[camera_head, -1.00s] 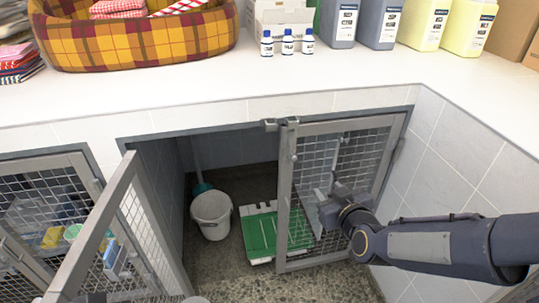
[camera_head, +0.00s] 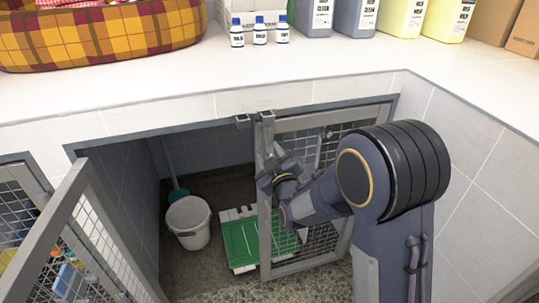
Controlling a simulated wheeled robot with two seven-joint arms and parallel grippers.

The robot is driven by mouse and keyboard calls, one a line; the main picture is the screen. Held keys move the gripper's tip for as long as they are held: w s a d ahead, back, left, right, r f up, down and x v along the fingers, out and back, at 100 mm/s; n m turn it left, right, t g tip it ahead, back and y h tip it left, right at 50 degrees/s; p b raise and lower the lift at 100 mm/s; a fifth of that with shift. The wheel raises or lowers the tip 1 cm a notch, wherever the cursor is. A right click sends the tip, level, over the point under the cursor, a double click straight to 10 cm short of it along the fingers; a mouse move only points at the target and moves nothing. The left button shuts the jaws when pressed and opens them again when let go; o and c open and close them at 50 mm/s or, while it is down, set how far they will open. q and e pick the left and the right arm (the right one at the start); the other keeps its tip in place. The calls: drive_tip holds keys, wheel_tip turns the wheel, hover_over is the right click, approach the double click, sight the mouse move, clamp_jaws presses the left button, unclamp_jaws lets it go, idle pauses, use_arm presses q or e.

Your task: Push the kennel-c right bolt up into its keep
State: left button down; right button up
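The right mesh door leaf (camera_head: 327,131) of the middle kennel stands almost in line with the front, under the counter. Its grey left stile (camera_head: 264,235) runs from top to floor. A small metal bracket (camera_head: 243,120) sits at the top edge just left of the stile, and a metal fitting (camera_head: 267,115) caps the stile. My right gripper (camera_head: 272,178) is at the stile's upper part, in front of it; the bolt there is largely hidden behind it. Its fingers are too small and dark to tell open from shut. My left gripper is not in view.
The left door leaf (camera_head: 52,238) swings outward at the lower left. Inside the kennel are a white bucket (camera_head: 188,222) and a green-and-white tray (camera_head: 240,242). The counter above holds small bottles (camera_head: 260,31), jugs (camera_head: 385,20) and a plaid bed (camera_head: 110,40).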

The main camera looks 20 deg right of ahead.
sight(268, 140)
drive_tip(key=shift+w, duration=0.1)
clamp_jaws()
drive_tip(key=shift+r+p, duration=1.05)
drive_tip(key=shift+r, duration=0.9)
drive_tip(key=shift+f, duration=0.1)
drive_tip(key=shift+c, duration=0.3)
unclamp_jaws()
drive_tip(key=shift+o, duration=0.3)
drive_tip(key=s, duration=0.7)
drive_tip(key=shift+s+d, duration=0.15)
drive_tip(key=shift+s, duration=0.25)
